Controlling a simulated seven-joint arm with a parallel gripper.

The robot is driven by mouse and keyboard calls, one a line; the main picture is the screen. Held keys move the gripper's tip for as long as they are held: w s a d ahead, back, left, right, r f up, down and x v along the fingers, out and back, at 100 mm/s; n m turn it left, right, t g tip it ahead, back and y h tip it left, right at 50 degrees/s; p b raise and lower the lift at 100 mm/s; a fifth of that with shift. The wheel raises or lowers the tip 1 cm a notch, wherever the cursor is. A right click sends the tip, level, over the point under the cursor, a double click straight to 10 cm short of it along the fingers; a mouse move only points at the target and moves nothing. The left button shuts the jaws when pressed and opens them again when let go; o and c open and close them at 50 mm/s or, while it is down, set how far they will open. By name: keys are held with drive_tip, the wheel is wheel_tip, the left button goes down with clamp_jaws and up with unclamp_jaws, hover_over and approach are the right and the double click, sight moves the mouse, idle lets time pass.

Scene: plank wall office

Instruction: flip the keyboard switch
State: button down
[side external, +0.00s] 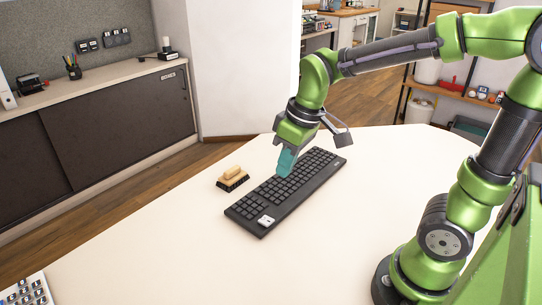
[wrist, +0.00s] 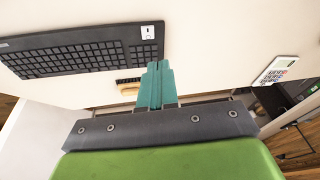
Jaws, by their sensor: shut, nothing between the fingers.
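A black keyboard (side external: 286,190) lies on the white table, and it fills the upper left of the wrist view (wrist: 85,48). A small white switch (side external: 266,220) sits at its near end in the side view and near its upper right corner in the wrist view (wrist: 148,33). My gripper (side external: 286,163), with teal fingers, is shut and empty. In the side view it overlaps the keyboard's long far edge, apart from the switch. In the wrist view its fingertips (wrist: 157,68) point just below the keyboard's right corner. I cannot tell its exact height.
A wooden-topped block with a dark base (side external: 233,178) lies beside the keyboard; part of it shows behind my fingers in the wrist view (wrist: 129,90). A white keypad panel (side external: 28,291) is at the table's lower left. The table between is clear.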

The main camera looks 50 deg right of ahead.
sight(270, 222)
drive_tip(key=w+f+n+g, duration=0.1)
drive_tip(key=w+n+g, duration=0.1)
drive_tip(key=n, duration=0.6)
drive_tip(key=w+f+n+g+h, duration=0.1)
drive_tip(key=w+f+n+g, duration=0.1)
drive_tip(key=w+n, duration=0.3)
drive_tip(key=shift+d+n, duration=0.15)
drive_tip(key=shift+n, duration=1.35)
drive_tip(key=shift+s+f, duration=0.1)
drive_tip(key=shift+f, duration=0.05)
drive_tip(key=f, duration=0.4)
drive_tip(key=s+f, duration=0.1)
drive_tip(key=f, duration=0.4)
drive_tip(key=s+f, duration=0.1)
drive_tip(key=f, duration=0.3)
drive_tip(key=shift+f, duration=0.35)
drive_tip(key=shift+f, duration=0.25)
